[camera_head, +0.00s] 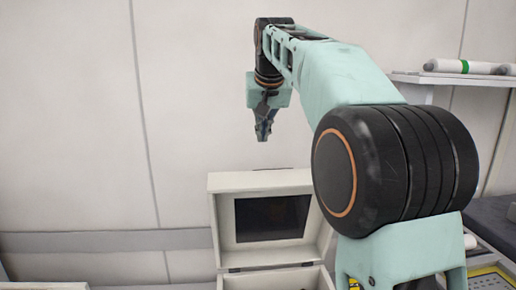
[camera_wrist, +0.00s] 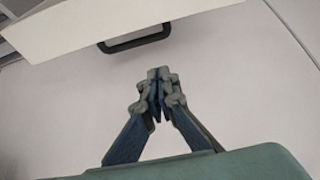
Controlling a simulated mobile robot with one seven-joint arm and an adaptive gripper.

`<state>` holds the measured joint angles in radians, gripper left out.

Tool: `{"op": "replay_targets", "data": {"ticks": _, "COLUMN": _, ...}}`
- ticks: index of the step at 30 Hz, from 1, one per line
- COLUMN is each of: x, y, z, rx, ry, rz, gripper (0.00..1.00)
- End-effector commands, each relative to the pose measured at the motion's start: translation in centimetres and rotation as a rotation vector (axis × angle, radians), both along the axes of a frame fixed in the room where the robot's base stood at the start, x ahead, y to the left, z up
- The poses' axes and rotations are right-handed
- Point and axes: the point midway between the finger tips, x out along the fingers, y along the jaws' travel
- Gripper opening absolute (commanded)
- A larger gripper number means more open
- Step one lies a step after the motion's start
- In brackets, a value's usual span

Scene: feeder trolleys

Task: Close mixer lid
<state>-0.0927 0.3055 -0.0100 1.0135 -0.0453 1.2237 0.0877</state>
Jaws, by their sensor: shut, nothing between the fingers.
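The mixer is a cream box at the lower middle of the head view, with its lid (camera_head: 220,190) standing up and open. The lid has a dark rectangular panel (camera_head: 271,218) on its inner face. In the wrist view a pale panel edge, which looks like the lid (camera_wrist: 70,30), crosses the top, with a black handle (camera_wrist: 136,39) on it. My gripper (camera_head: 264,134) points down above the lid, apart from it. In the wrist view my gripper (camera_wrist: 158,75) has its fingertips together with nothing between them. The box's inside is mostly cut off by the frame.
A shelf (camera_head: 425,78) with white rolls (camera_head: 465,67) stands at the right. A grey rail (camera_head: 100,241) runs along the pale wall behind the box. A dark grey surface (camera_head: 490,215) lies at the right edge.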

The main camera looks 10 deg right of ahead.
Motion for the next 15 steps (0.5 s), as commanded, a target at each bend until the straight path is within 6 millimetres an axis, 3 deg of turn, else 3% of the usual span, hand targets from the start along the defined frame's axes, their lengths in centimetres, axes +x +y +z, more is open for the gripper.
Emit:
{"op": "replay_targets", "data": {"ticks": 13, "x": 5.1, "y": 0.0, "z": -7.7, "rx": -0.002, "ry": 0.007, "rz": 0.000, "gripper": 0.00}}
{"op": "replay_targets", "data": {"ticks": 15, "x": 4.4, "y": 0.0, "z": -7.8, "rx": -0.003, "ry": 0.002, "rz": 0.001, "gripper": 0.00}}
